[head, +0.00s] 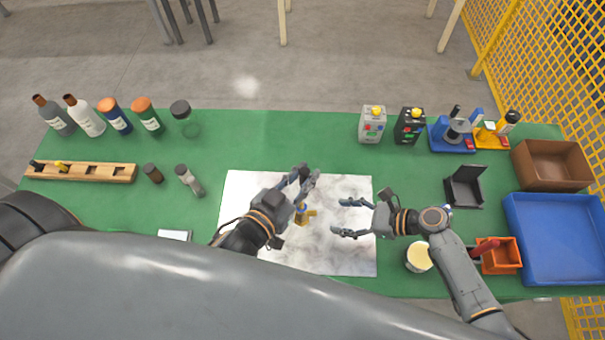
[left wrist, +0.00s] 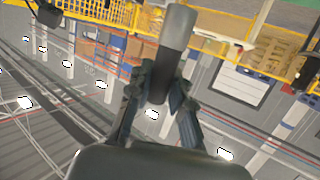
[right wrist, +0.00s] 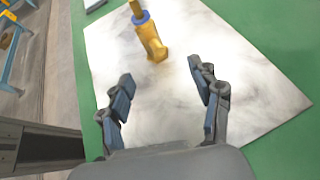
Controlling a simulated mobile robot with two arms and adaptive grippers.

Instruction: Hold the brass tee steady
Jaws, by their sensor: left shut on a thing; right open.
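The brass tee (head: 307,214) stands on the marbled mat (head: 345,258). In the right wrist view the brass tee (right wrist: 152,42) has a blue band below its upper end. My right gripper (head: 340,218) is open and empty, just right of the tee. In its wrist view the tee lies just beyond the open fingertips (right wrist: 160,75), apart from them. My left gripper (head: 309,173) is above the mat, higher in the picture than the tee. In the left wrist view it is shut on a grey cylinder (left wrist: 178,28) with a darker lower part, largely hidden in the head view.
Several bottles (head: 85,117) and a wooden rack (head: 80,172) stand at left. Two small boxes (head: 372,125) stand at the back. A blue tray (head: 555,282), a brown bin (head: 552,165), an orange holder (head: 500,257) and a round tub (head: 418,258) are at right. Green table is clear behind the mat.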

